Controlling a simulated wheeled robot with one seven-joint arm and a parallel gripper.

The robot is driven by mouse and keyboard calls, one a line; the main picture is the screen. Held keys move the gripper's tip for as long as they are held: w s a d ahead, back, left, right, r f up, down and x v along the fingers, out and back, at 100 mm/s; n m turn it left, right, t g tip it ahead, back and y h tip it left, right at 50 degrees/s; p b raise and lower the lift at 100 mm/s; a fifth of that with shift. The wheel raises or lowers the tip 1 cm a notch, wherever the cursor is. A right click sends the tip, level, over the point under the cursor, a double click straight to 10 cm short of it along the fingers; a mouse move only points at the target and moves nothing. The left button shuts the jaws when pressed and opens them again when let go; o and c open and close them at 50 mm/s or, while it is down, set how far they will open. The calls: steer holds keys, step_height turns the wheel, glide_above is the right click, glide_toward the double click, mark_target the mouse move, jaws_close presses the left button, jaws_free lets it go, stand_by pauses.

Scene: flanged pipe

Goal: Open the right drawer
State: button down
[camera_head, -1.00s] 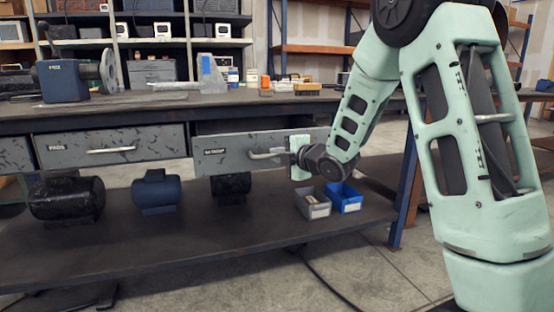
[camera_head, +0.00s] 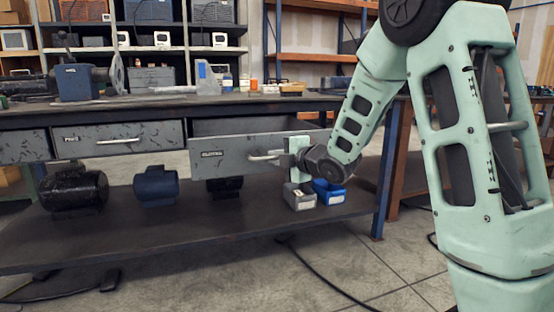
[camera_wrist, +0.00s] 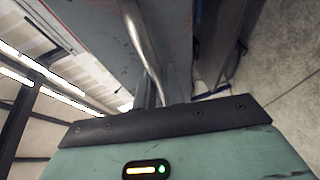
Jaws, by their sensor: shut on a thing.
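The right drawer (camera_head: 225,155) is a grey metal drawer under the workbench. It stands pulled out, with its dark inside showing above the front panel. Its pale bar handle (camera_head: 265,156) is at the right part of the front. My gripper (camera_head: 283,153) is at the right end of this handle and shut on it. The fingertips are small and partly hidden in the head view. In the wrist view the metal handle (camera_wrist: 143,42) runs down to my gripper, alongside the drawer front.
A shut left drawer (camera_head: 120,139) is beside it. The workbench top (camera_head: 150,106) holds a vise and small goods. Open floor (camera_head: 370,265) lies in front, with a black cable.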

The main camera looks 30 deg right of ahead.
steer(key=c, duration=1.5)
jaws_free()
steer(key=b+v, duration=0.4)
steer(key=v, duration=1.3)
steer(key=shift+s, duration=0.2)
